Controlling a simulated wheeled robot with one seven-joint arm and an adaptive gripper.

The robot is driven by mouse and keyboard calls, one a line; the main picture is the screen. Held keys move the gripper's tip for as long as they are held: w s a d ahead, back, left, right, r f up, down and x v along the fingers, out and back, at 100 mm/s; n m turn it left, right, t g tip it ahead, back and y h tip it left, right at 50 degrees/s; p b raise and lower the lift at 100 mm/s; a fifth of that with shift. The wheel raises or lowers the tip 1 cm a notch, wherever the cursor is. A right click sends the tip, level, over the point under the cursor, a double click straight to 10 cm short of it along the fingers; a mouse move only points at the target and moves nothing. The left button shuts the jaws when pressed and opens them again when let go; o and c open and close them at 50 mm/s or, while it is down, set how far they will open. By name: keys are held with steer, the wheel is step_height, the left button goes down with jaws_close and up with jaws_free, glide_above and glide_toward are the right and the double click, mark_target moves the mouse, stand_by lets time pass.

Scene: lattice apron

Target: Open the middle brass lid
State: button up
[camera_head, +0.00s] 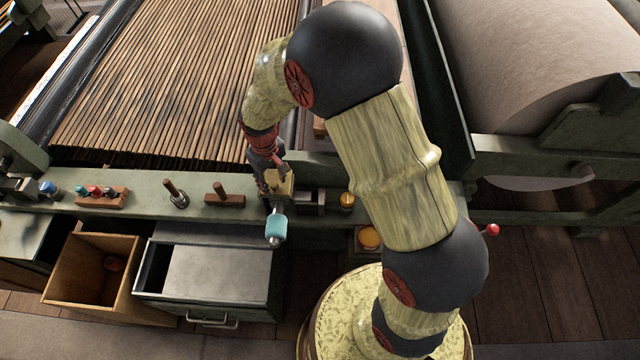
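My gripper (267,180) points down over the green rail, in front of the slatted bed. Its fingers are small, dark and partly hidden, so I cannot tell whether they are open or shut. A brass-coloured block (281,184) is right beside the fingers, at or touching them. I cannot tell which piece is the middle brass lid. A small amber-topped round piece (347,200) stands on the rail to the right, beside a dark block (311,199). My arm hides the rail farther right.
Pegs (175,193) and a block with coloured knobs (102,194) stand on the rail's left. An open wooden drawer (92,272) and a grey-lidded metal drawer (218,277) jut out below.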

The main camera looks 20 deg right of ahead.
mark_target(274, 184)
step_height(274, 184, up, 8)
steer(key=shift+f+p, duration=0.15)
steer(key=shift+p, duration=0.95)
steer(key=s+d+r+m+t+b, duration=0.1)
steer(key=s+d+r, duration=0.2)
steer(key=s+r, duration=0.4)
steer(key=s+d+r+m+t, duration=0.1)
steer(key=s+d+r, duration=0.3)
steer(key=s+r, duration=0.3)
steer(key=s, duration=0.3)
steer(key=shift+d+r+m+b, duration=0.2)
steer(key=shift+d+m+b, duration=0.05)
steer(key=shift+m+b, duration=0.1)
steer(key=shift+s, duration=0.1)
